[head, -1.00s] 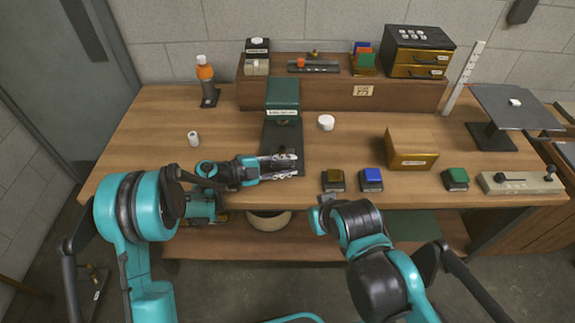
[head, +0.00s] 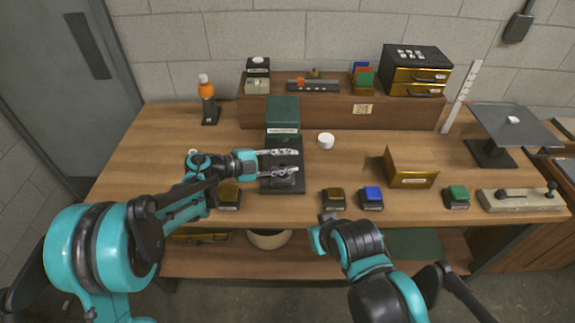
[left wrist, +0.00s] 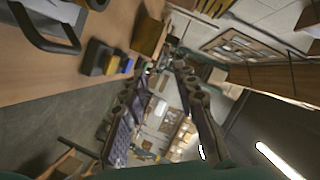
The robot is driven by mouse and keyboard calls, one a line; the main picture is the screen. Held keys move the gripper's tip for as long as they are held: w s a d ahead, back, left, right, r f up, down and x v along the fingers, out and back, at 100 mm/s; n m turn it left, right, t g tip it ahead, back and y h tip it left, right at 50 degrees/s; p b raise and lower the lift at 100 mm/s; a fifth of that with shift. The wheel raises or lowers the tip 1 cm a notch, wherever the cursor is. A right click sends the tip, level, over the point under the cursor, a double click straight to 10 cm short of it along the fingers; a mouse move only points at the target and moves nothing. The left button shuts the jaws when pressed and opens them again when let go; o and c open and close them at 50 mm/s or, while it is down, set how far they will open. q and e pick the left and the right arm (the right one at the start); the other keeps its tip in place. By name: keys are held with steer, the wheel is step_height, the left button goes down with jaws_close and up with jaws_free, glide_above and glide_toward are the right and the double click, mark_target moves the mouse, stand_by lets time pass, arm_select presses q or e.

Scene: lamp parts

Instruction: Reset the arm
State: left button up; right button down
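My left gripper (head: 292,162) is over the black board (head: 296,146) in front of the dark green block (head: 283,112). Its two silver fingers are apart, with nothing visible held between them. A small dark part (head: 285,182) on the board is partly covered by the lower finger. In the left wrist view the dark fingers (left wrist: 165,100) are spread, with blurred background between them. My right arm (head: 350,245) is folded at the table's front edge; its gripper fingers do not show.
Gold (head: 333,198), blue (head: 371,197) and green (head: 456,196) buttons line the front edge. A wooden box (head: 411,168), white puck (head: 326,140), orange-topped bottle (head: 206,92) and lever box (head: 520,200) stand about.

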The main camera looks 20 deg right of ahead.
stand_by(0.3)
arm_select(q)
steer(key=w+a+r+n+t, duration=0.35)
steer(key=a+r+t, duration=0.2)
steer(key=r, duration=0.35)
steer(key=w+a+r+n+t, duration=0.3)
steer(key=a+r+n+t, duration=0.2)
steer(key=r+t, duration=0.3)
steer(key=s+a+r+n+t+y, duration=0.1)
steer(key=a+r+n+t+y, duration=0.1)
steer(key=a+n+y, duration=0.55)
steer(key=s+a+r+n+t+y, duration=0.15)
steer(key=a+n+y, duration=0.35)
steer(key=a, duration=0.5)
steer(key=s+a+f+n+g+y, duration=0.55)
steer(key=s+a+f, duration=0.35)
steer(key=s+f, duration=0.3)
steer(key=s+d+f+n+g+h, duration=0.2)
steer(key=s+f+g, duration=0.3)
steer(key=s+f, duration=0.6)
steer(key=s, duration=0.3)
steer(key=shift+d+f, duration=0.15)
